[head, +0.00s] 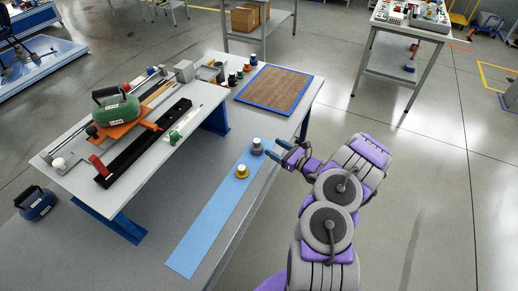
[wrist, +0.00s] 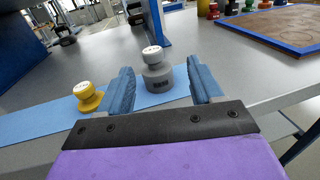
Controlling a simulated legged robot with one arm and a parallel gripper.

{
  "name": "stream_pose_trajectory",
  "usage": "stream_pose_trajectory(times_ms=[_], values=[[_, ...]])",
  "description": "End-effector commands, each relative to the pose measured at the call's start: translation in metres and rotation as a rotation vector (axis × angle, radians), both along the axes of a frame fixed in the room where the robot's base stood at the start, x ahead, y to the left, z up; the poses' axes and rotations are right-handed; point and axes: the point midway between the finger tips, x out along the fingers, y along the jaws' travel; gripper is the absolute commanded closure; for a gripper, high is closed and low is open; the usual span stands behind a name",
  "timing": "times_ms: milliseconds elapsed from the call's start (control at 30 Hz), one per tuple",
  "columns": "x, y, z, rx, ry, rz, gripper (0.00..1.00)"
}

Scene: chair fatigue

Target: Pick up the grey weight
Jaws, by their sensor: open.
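The blue strip (head: 207,235) lies along the table's right side. A raised shelf (head: 80,157) holds a green weight (head: 115,107) on an orange plate. Several small coloured weights stand beside a blue-framed brown board (head: 275,89). A dark blue weight (head: 36,203) sits at the left.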

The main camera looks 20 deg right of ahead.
Motion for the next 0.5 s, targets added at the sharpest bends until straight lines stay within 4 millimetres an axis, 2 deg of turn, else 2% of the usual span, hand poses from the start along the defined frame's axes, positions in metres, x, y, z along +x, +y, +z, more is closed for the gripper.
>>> stream_pose_trajectory(times_ms=[33,200,500], values=[[0.009,0.009,-0.001,-0.002,0.0,0.006,0.35],[0.035,0.021,0.0,-0.004,0.0,0.005,0.35],[0.053,0.026,-0.002,0.001,-0.002,0.002,0.35]])
